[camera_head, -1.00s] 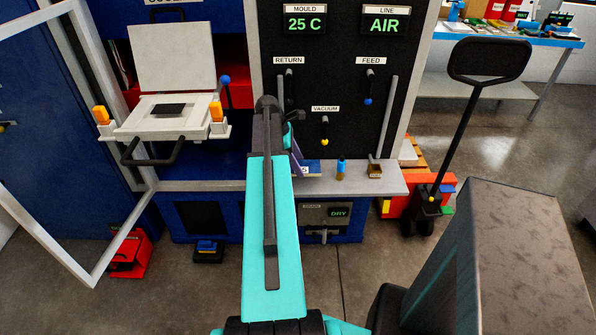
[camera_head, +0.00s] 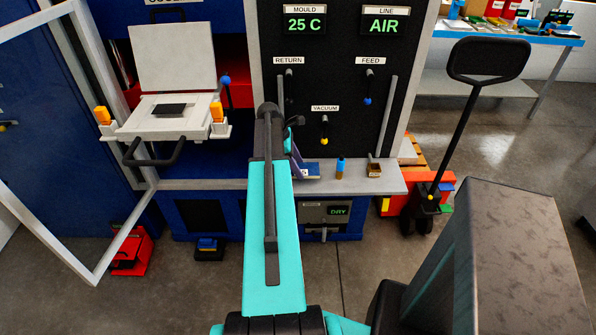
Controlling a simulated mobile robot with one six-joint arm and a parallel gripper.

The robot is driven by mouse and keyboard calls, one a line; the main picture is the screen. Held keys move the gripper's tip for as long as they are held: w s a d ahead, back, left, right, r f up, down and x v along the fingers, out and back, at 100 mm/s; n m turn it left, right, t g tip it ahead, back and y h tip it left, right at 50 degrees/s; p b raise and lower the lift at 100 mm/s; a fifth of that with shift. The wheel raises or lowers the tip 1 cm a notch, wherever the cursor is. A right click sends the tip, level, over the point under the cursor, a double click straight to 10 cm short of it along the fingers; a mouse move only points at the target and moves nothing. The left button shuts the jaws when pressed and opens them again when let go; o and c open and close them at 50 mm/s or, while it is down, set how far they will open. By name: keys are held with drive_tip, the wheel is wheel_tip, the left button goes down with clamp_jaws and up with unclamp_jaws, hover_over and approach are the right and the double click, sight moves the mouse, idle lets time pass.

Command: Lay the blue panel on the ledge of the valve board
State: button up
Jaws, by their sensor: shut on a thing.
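The valve board (camera_head: 340,70) is a black upright panel with a light frame. Its grey ledge (camera_head: 345,186) runs along the foot. My gripper (camera_head: 292,143) is just above the left part of the ledge, mostly hidden behind my own teal arm. It is shut on a thin dark blue-purple panel (camera_head: 297,158), which is tilted and shows only as a sliver beside the arm. Its lower edge is close to the ledge; I cannot tell whether it touches. A small blue piece with a pale label (camera_head: 312,169) shows at its foot; I cannot tell whether it is separate.
On the ledge to the right stand a blue-and-brown cylinder (camera_head: 340,168) and a small brown open box (camera_head: 374,170). Valve levers and a vertical grey bar (camera_head: 388,118) are on the board. A white press (camera_head: 170,110) stands at the left. Ledge between panel and cylinder is narrow.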

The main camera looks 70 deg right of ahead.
wheel_tip(320, 180, down, 2)
drive_tip(key=shift+f+p, duration=0.25)
drive_tip(key=shift+p, duration=0.15)
drive_tip(key=shift+w+d+f, duration=0.1)
drive_tip(key=shift+d+f, duration=0.1)
drive_tip(key=shift+f, duration=0.35)
drive_tip(key=o, duration=1.1)
drive_tip(key=shift+f, duration=0.1)
drive_tip(key=shift+b+v, duration=1.1)
drive_tip(key=shift+v, duration=5.05)
